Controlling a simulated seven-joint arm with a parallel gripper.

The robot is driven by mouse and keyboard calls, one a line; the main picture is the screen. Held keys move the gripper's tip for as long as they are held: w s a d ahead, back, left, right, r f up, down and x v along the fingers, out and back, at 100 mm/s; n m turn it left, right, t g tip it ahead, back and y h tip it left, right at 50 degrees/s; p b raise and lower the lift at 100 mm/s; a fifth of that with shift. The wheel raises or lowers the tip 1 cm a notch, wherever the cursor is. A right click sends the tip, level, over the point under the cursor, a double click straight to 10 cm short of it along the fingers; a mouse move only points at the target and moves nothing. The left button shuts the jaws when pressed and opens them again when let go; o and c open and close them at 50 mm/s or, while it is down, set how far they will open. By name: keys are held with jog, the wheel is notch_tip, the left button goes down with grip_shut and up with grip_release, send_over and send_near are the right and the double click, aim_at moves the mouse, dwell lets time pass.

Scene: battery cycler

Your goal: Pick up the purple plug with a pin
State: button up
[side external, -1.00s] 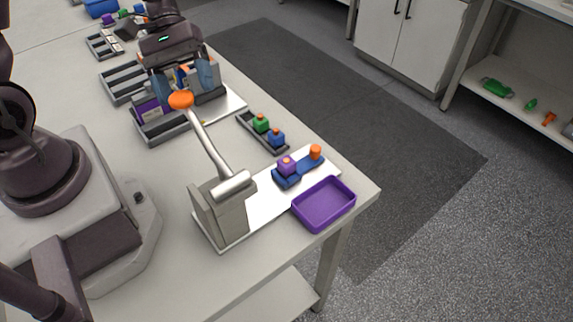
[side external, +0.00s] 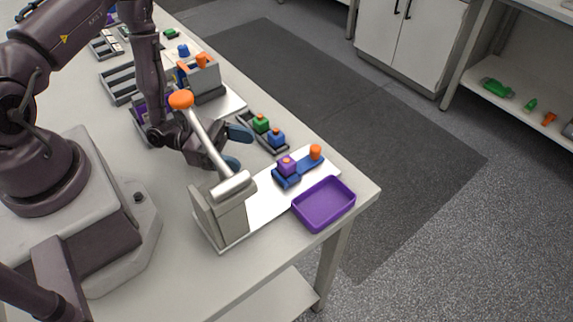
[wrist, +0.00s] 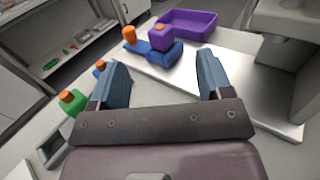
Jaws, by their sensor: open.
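The purple plug (side external: 287,165) is a small block with an orange pin on top. It sits upright in a blue holder (side external: 284,181) on the white plate near the table's front right corner. The wrist view also shows the purple plug (wrist: 163,38), beyond my fingertips and roughly between them. My gripper (side external: 238,148) is open and empty, left of the plug and apart from it, behind the lever of the press. Its two blue fingers also show in the wrist view (wrist: 163,75).
A grey press (side external: 222,215) with a long orange-knobbed lever (side external: 209,135) stands on the white plate near my gripper. A purple tray (side external: 323,204) lies right of the plug. A rack with a green plug (side external: 261,123) and a blue plug (side external: 277,138) stands behind. An orange knob (side external: 316,152) rises beside the purple plug.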

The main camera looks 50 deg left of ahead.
aim_at(286, 160)
jog(key=x, duration=1)
jog(key=c, duration=1)
